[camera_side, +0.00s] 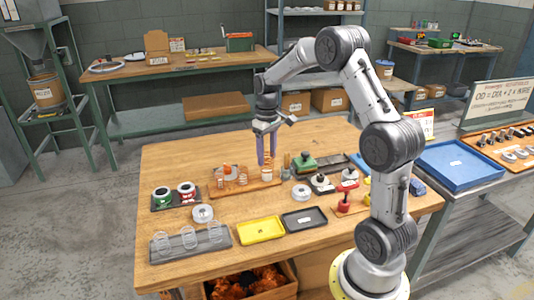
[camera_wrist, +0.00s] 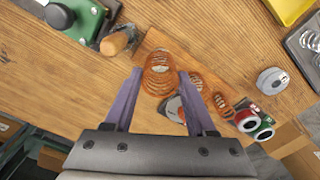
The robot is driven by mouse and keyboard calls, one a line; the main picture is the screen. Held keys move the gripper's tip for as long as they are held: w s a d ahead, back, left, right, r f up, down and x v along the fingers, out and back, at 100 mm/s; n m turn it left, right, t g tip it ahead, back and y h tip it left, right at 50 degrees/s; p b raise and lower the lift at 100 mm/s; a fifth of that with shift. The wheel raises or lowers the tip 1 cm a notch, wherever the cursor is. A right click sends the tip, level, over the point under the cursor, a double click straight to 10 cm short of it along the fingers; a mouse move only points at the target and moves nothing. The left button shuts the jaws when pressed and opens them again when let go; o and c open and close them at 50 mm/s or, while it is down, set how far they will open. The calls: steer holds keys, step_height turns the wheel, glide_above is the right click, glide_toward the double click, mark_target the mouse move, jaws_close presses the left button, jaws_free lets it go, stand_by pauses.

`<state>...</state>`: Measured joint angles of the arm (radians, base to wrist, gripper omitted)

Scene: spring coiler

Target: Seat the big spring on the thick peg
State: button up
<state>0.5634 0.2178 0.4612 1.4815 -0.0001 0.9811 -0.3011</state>
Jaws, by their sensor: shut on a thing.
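The big copper spring (camera_wrist: 160,75) is between the fingertips of my gripper (camera_wrist: 160,72) in the wrist view, and the fingers are shut on it. In the side view my gripper (camera_side: 266,163) points straight down at the right end of a wooden board (camera_side: 218,192). The spring (camera_side: 267,172) shows there as a small orange coil below the fingertips. Smaller copper springs (camera_wrist: 222,102) stand along the same board. I cannot make out the thick peg, and cannot tell whether the spring's lower end touches the board.
A wooden-handled tool (camera_wrist: 118,41) and a green device (camera_wrist: 85,18) lie close beside the board. Red and green spools (camera_wrist: 262,130) stand past its other end. A yellow tray (camera_side: 260,231) and a black tray (camera_side: 304,218) lie in front. Bare tabletop lies behind the board.

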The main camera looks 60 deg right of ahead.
steer(key=shift+f, duration=1.7)
stand_by(1.1)
stand_by(0.4)
steer(key=o, duration=1.1)
steer(key=shift+c, duration=0.2)
steer(key=shift+o, duration=0.7)
steer(key=shift+r, duration=0.1)
steer(key=shift+r, duration=5.5)
